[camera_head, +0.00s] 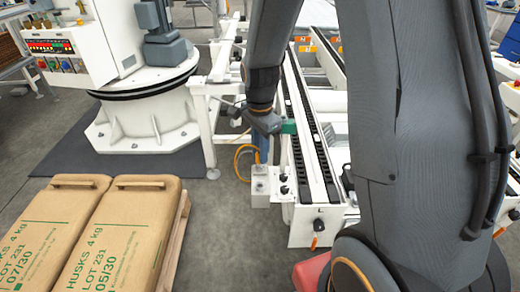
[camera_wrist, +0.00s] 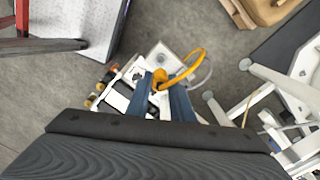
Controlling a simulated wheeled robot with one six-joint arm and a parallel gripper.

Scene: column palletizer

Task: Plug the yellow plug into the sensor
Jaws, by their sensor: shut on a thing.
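My gripper (camera_wrist: 160,80) has its two blue fingers shut on the yellow plug (camera_wrist: 158,76), whose yellow cable (camera_wrist: 190,67) loops off to the right in the wrist view. In the head view my gripper (camera_head: 262,150) points down beside the conveyor's near left end, and the yellow cable (camera_head: 238,163) loops to its left. A white box (camera_wrist: 163,56) lies just beyond the fingertips in the wrist view; it also shows below the gripper in the head view (camera_head: 260,187). I cannot tell whether this box is the sensor, nor whether the plug touches it.
The white conveyor (camera_head: 302,225) with black belts runs away from me on the right. Brown sacks (camera_head: 120,235) lie on a pallet at the left. A white machine base (camera_head: 150,120) stands behind them. Bare grey floor lies between the sacks and conveyor.

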